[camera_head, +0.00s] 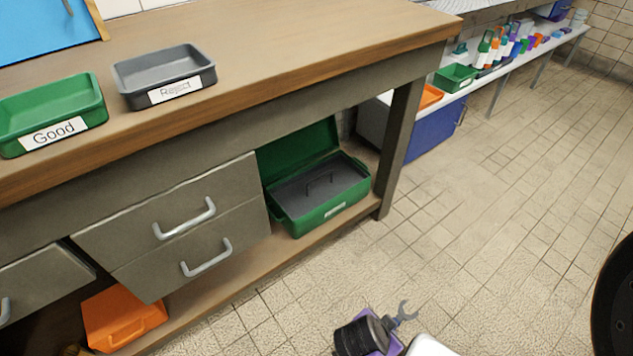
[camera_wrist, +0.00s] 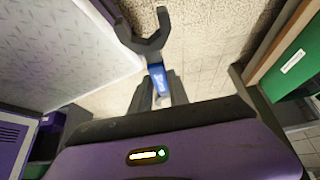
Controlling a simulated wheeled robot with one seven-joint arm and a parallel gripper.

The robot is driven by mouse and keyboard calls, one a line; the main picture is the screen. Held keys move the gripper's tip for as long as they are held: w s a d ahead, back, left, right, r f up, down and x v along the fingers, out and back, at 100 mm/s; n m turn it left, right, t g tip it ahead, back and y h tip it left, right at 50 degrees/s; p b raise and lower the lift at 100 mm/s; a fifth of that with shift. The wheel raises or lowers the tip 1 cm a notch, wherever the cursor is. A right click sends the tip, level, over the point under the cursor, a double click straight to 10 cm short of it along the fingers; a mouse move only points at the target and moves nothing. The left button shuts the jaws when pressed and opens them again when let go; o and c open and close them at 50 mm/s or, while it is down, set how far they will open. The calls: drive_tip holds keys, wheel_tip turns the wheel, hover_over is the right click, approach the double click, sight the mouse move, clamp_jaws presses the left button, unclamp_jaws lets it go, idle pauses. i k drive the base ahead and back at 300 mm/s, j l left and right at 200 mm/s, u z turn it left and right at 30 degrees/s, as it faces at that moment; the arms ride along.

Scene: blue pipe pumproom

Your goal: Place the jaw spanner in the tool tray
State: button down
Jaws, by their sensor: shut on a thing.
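The spanner is held above the tiled floor. A dark grey tray with a handle (camera_head: 345,181), apparently the tool tray, sits inside an open green toolbox (camera_head: 335,209) on the bench's lower shelf. The tray looks empty. My gripper is in front of and below it in the picture.
The workbench (camera_head: 300,40) carries a green tray marked Good (camera_head: 50,110) and a grey tray marked Reject (camera_head: 165,75). Drawers (camera_head: 180,220) are left of the toolbox, and a bench leg (camera_head: 400,140) stands right of it. The tiled floor (camera_head: 480,220) is clear.

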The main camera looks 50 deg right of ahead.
sight(311, 200)
drive_tip(key=i+l, duration=0.9)
drive_tip(key=l, duration=0.2)
